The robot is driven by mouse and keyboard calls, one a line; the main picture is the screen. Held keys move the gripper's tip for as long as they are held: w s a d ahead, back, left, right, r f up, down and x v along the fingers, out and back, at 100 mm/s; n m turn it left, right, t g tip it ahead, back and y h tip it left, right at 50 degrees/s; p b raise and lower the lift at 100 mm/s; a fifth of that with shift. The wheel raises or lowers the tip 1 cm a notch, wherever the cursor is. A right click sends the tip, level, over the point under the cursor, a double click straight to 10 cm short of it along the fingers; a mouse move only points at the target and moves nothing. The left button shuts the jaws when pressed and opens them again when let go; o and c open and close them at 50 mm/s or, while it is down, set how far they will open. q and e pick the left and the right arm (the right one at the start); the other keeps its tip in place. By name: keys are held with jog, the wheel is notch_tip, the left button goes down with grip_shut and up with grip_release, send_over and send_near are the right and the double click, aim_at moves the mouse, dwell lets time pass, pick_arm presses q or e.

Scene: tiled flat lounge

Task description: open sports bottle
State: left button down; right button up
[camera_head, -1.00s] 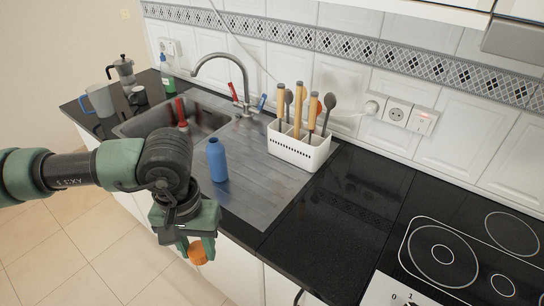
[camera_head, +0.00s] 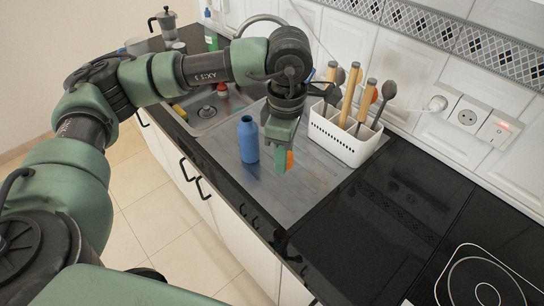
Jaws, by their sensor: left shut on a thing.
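The blue sports bottle (camera_head: 248,140) stands upright on the metal drainboard, with its neck bare at the top. My left gripper (camera_head: 283,160) points down just to the right of the bottle, beside the white utensil holder. Whether the cap touches the drainboard cannot be told. My right gripper is not in view.
A white utensil holder (camera_head: 340,140) with several wooden and dark handles stands right of my left gripper. The sink (camera_head: 207,108) lies left of the bottle. A moka pot (camera_head: 165,24) stands at the back left. The black counter (camera_head: 375,205) right of the drainboard is clear.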

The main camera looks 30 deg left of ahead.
pick_arm(q)
jog(key=n, duration=0.2)
jog(key=w+n, duration=0.1)
jog(key=n, duration=0.1)
jog(key=r+n, duration=0.1)
jog(key=shift+w+a+n, duration=0.2)
jog(key=shift+w+n, duration=0.15)
jog(key=shift+n, duration=0.05)
jog(key=w+n, duration=0.1)
jog(key=n, duration=0.3)
jog(key=r+n, duration=0.2)
jog(key=n, duration=2.3)
send_over(283, 180)
notch_tip(283, 180, down, 15)
jog(key=shift+s+f, duration=0.15)
jog(key=shift+f, duration=0.05)
notch_tip(283, 180, down, 5)
jog(key=shift+r+p, duration=0.15)
jog(key=shift+p, duration=0.35)
